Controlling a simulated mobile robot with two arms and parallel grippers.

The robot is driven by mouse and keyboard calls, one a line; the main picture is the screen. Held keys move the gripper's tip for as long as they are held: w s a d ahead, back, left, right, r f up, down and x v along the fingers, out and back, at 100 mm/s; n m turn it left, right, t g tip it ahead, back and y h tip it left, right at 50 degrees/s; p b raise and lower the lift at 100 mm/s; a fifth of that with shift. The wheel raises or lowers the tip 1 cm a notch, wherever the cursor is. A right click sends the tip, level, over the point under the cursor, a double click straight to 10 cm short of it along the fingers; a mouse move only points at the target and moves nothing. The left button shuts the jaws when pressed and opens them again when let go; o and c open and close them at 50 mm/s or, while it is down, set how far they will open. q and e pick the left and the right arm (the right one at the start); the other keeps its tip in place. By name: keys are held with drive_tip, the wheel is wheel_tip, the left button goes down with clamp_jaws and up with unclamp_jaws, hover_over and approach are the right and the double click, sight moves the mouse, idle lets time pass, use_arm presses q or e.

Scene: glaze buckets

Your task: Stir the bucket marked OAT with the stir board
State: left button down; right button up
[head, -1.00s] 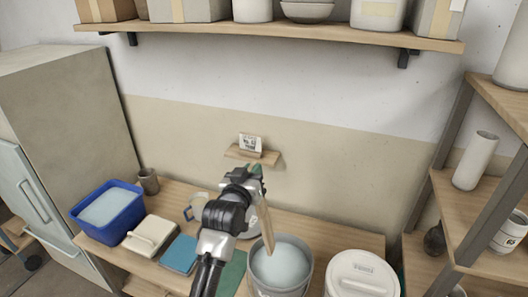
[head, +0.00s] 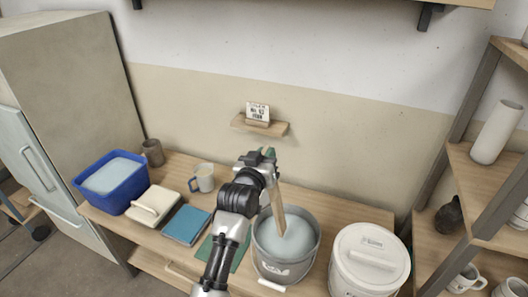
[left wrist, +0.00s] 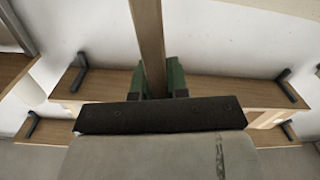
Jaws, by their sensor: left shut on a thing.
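My left gripper (head: 268,160) is shut on the upper end of the wooden stir board (head: 278,208), above the open grey bucket. The board slants down, and its lower end meets the pale blue glaze (head: 292,243) inside the bucket (head: 262,258). The bucket's front has a small light mark, too small to read surely. In the left wrist view the board (left wrist: 148,35) sits between the green finger pads (left wrist: 157,80); its far end is cut off there. My right gripper is not in view.
A white lidded bucket (head: 370,258) stands close to the right of the grey one. To the left are a mug (head: 203,178), a blue book (head: 187,226), a cream block (head: 152,206) and a blue tub (head: 108,202). A small wall shelf (head: 243,125) is behind.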

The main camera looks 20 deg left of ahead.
use_arm(q)
drive_tip(key=b, duration=0.2)
hover_over(271, 197)
drive_tip(key=w+a, duration=0.2)
drive_tip(key=f, duration=0.4)
drive_tip(key=shift+w+d+f, duration=0.15)
drive_tip(key=shift+d+f, duration=0.1)
drive_tip(key=shift+f, duration=0.05)
drive_tip(key=shift+d+f+b, duration=0.25)
drive_tip(key=shift+f+b, duration=0.5)
drive_tip(key=shift+f, duration=0.5)
drive_tip(key=shift+d+f+b, duration=0.3)
drive_tip(key=shift+f+b, duration=0.45)
drive_tip(key=shift+f, duration=0.45)
drive_tip(key=shift+d+f+b, duration=0.25)
drive_tip(key=shift+f+b, duration=0.5)
drive_tip(key=shift+f, duration=0.5)
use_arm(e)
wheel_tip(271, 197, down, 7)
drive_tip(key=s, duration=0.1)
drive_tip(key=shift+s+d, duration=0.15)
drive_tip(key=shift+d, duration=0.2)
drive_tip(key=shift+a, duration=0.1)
